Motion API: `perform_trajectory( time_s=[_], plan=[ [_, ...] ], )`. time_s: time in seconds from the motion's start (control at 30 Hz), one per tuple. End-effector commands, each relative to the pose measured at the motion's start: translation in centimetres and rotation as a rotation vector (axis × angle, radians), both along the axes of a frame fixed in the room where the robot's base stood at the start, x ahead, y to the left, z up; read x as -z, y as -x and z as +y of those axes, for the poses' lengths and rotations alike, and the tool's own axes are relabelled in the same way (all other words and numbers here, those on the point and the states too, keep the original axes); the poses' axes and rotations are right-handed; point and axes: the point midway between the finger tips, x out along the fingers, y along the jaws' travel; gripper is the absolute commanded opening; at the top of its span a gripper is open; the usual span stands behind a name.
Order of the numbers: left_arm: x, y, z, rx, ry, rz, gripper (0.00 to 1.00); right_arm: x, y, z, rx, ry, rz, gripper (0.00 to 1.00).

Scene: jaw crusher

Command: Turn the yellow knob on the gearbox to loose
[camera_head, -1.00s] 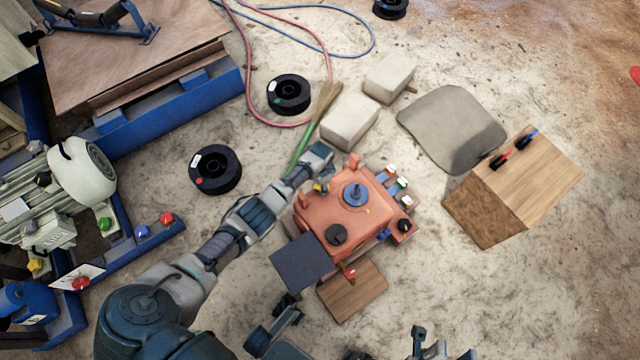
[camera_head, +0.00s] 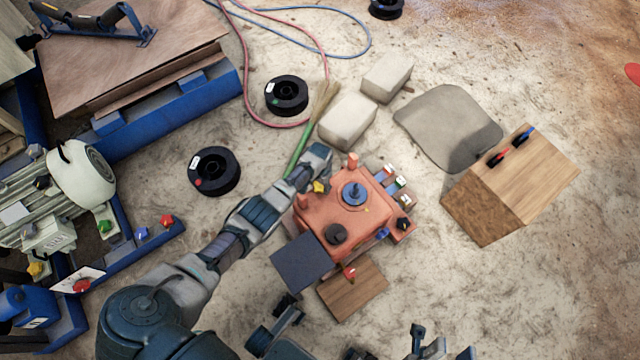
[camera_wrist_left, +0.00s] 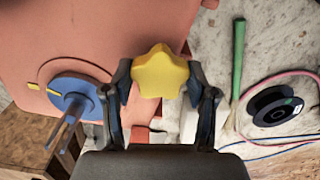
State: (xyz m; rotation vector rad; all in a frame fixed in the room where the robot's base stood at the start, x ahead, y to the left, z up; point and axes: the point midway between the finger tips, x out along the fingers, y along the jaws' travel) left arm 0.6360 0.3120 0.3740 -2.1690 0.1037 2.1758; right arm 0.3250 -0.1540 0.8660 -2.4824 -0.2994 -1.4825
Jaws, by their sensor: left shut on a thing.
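The gearbox (camera_head: 325,215) is an orange-red housing on the ground, in the middle of the head view. The yellow knob (camera_wrist_left: 160,73) is star-shaped and sits at the gearbox's side; it also shows as a small yellow patch in the head view (camera_head: 319,187). My left gripper (camera_wrist_left: 157,88) has one finger on each side of the knob and is shut on it. In the head view my left gripper (camera_head: 317,172) reaches the gearbox's upper left corner. My right gripper (camera_head: 430,345) is partly cut off at the bottom edge, away from the gearbox; its opening is unclear.
A blue disc with a shaft (camera_wrist_left: 78,98) stands near my left gripper on the gearbox. Black spools (camera_head: 214,171) and a green-handled broom (camera_head: 300,150) lie to the left and behind. A wooden box (camera_head: 515,185) stands at right. Bare ground lies between it and the gearbox.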

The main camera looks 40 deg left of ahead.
Motion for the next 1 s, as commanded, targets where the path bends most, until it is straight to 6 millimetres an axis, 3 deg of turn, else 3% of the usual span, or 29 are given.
perform_trajectory(
  time_s=[0.27,0.3,0.37,0.4,0.77,1.0],
  plan=[
    [-0.3,-0.5,0.0,0.001,0.0,-0.016,0.23,0.0,0.0,0.0,-0.002,0.003,0.001,0.4],
    [-0.4,-0.5,0.0,0.001,0.0,-0.016,0.65,0.1,0.0,0.0,-0.002,0.003,0.001,0.4],
    [-0.3,-0.5,0.0,0.001,-0.001,-0.014,0.8,0.1,0.0,0.0,-0.003,0.004,0.002,0.4],
    [-0.3,-0.4,0.0,0.001,-0.001,-0.013,0.82,0.1,0.0,0.0,-0.003,0.005,0.001,0.4],
    [-0.3,-0.2,0.0,0.001,0.0,-0.007,0.82,0.0,0.3,0.0,0.0,0.002,0.001,0.4],
    [-2.5,-0.2,0.1,0.002,0.0,-0.009,0.82,-0.1,0.3,0.0,-0.001,0.002,-0.002,0.4]
  ],
)
